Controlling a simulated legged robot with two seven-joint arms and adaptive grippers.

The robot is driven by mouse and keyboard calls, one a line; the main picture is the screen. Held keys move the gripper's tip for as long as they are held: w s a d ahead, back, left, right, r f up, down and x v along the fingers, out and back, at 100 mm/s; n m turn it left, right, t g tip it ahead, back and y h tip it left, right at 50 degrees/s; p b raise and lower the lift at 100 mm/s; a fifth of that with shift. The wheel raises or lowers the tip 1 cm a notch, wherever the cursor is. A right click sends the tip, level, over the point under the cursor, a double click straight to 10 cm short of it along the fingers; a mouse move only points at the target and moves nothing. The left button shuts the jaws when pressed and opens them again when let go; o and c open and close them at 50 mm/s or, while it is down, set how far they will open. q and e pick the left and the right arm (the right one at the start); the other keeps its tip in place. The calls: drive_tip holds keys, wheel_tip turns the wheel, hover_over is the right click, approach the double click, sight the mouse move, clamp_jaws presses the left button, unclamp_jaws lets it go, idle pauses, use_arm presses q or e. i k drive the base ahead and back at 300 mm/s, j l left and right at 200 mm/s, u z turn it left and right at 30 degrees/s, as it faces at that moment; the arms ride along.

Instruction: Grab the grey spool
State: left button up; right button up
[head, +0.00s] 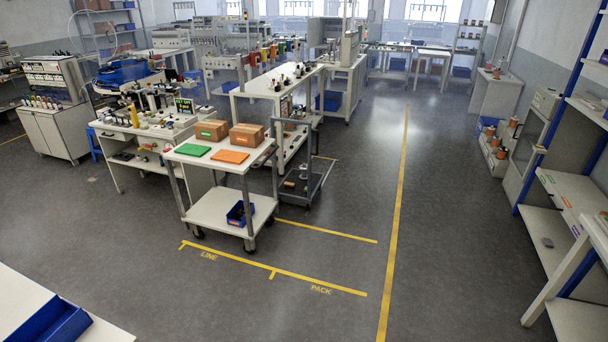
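I cannot make out a grey spool for certain in the head view. Several small spools and cones, many of them orange, stand on the far right shelf unit (497,140), and coloured ones line the machine at the back. Small dark and light items lie on the long white table (262,86) and on the dark cart (303,187) beside the white trolley, too small to identify. Neither of my grippers is in view.
A white trolley (217,208) carries two cardboard boxes (212,130), a green mat (193,150) and an orange mat (230,156). A blue bin (50,320) sits on a white table at bottom left. Shelves line the right. The floor between, with yellow lines (395,220), is clear.

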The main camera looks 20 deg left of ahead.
sight(304, 166)
drive_tip(key=i+l, duration=0.1)
drive_tip(key=i, duration=4.8)
drive_tip(key=i+u, duration=0.5)
drive_tip(key=i, duration=1.6)
drive_tip(key=i+u, duration=0.35)
drive_tip(key=i+l+u, duration=0.2)
drive_tip(key=u, duration=0.15)
drive_tip(key=i+l+u, duration=0.35)
drive_tip(key=i+j, duration=0.1)
